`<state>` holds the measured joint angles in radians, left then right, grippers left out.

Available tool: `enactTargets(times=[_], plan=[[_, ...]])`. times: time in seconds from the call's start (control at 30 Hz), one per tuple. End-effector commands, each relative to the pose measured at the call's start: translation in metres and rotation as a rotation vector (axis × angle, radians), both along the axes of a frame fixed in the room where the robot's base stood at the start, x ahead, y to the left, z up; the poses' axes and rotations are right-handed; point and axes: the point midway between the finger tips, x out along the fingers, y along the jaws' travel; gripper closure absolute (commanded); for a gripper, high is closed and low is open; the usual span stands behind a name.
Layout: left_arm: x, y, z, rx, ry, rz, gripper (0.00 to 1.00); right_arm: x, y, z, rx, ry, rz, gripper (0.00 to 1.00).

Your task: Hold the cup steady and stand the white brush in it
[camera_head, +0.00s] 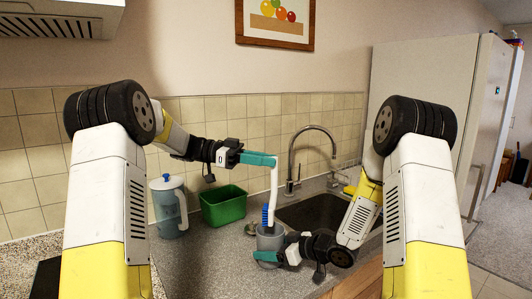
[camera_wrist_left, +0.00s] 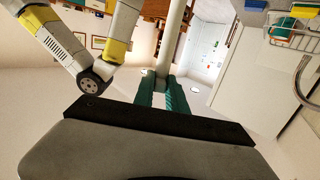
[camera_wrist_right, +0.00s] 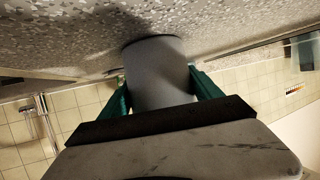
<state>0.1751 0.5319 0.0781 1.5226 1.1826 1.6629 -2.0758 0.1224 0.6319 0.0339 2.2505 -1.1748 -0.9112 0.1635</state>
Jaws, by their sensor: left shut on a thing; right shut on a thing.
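The grey cup (camera_head: 270,240) stands on the counter near the sink. My right gripper (camera_head: 268,258) is shut on the cup from the right, low on its side; in the right wrist view the cup (camera_wrist_right: 158,75) sits between the green fingers. The white brush (camera_head: 274,190) is upright above the cup, its blue bristles (camera_head: 266,216) at the lower end by the cup's rim. My left gripper (camera_head: 272,160) is shut on the top of its handle, also seen in the left wrist view (camera_wrist_left: 172,40). I cannot tell how far the brush's lower end is inside the cup.
A small round item (camera_head: 250,229) lies beside the cup.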

Motion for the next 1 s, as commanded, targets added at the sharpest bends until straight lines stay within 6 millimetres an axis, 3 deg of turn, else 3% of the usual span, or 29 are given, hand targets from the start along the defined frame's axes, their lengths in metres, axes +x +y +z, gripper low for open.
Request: enactTargets(times=[1.0], plan=[[0.000, 0.000, -0.078, 0.000, 0.002, -0.001, 1.00, 0.000, 0.000, 0.000, 0.000, 0.000, 0.000, 0.67]])
